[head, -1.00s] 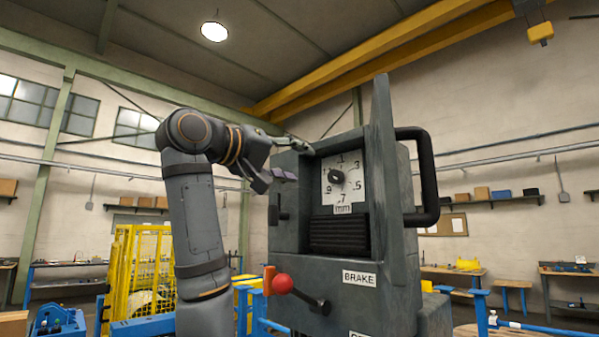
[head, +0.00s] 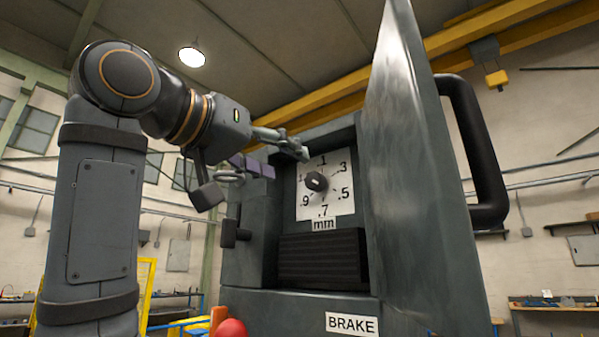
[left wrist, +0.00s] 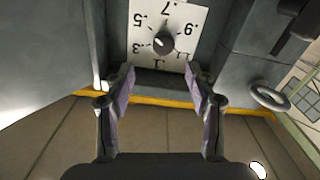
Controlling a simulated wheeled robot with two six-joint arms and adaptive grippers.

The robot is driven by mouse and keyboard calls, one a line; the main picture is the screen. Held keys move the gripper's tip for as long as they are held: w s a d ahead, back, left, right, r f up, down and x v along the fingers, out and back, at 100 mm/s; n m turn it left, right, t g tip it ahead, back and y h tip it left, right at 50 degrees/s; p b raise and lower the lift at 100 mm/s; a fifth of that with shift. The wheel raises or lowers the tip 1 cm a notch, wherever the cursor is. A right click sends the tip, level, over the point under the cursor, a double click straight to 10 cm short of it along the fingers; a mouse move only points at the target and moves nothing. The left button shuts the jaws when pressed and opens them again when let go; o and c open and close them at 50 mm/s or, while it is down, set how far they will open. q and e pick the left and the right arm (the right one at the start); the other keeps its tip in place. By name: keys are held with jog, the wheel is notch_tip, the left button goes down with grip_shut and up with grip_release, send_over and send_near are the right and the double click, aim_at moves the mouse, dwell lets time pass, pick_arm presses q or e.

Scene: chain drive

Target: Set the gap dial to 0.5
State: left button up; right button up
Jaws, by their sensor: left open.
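The gap dial is a white plate (head: 333,205) marked .1, .3, .5, .7, .9 and more, with "mm" below. It sits in a recess of the grey machine. Its black knob (head: 316,181) has a small white mark; I cannot tell which number it points to. My left gripper (head: 284,161) is open and empty, up and left of the knob at the recess's upper left edge. In the left wrist view the plate (left wrist: 183,55) appears upside down, and the knob (left wrist: 163,42) lies ahead, between and beyond the open fingers (left wrist: 160,74). My right gripper is not in view.
A tall grey panel (head: 415,150) with a black handle (head: 478,150) stands out right of the recess. A dark ribbed block (head: 322,260) lies below the dial.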

pick_arm(q)
jog(key=p+x, duration=0.1)
jog(key=x, duration=0.3)
jog(key=p+x, duration=0.2)
jog(key=x, duration=0.2)
jog(key=shift+w+f, duration=0.1)
jog(key=shift+w, duration=0.4)
jog(key=shift+s, duration=0.1)
jog(key=shift+c, duration=0.2)
jog(key=c, duration=1.1)
jog(key=shift+f+n, duration=0.1)
jog(key=shift+n, duration=0.3)
jog(key=o, duration=1.1)
jog(key=shift+o, duration=0.2)
send_near(311, 179)
jog(key=v, duration=0.3)
jog(key=shift+f, duration=0.1)
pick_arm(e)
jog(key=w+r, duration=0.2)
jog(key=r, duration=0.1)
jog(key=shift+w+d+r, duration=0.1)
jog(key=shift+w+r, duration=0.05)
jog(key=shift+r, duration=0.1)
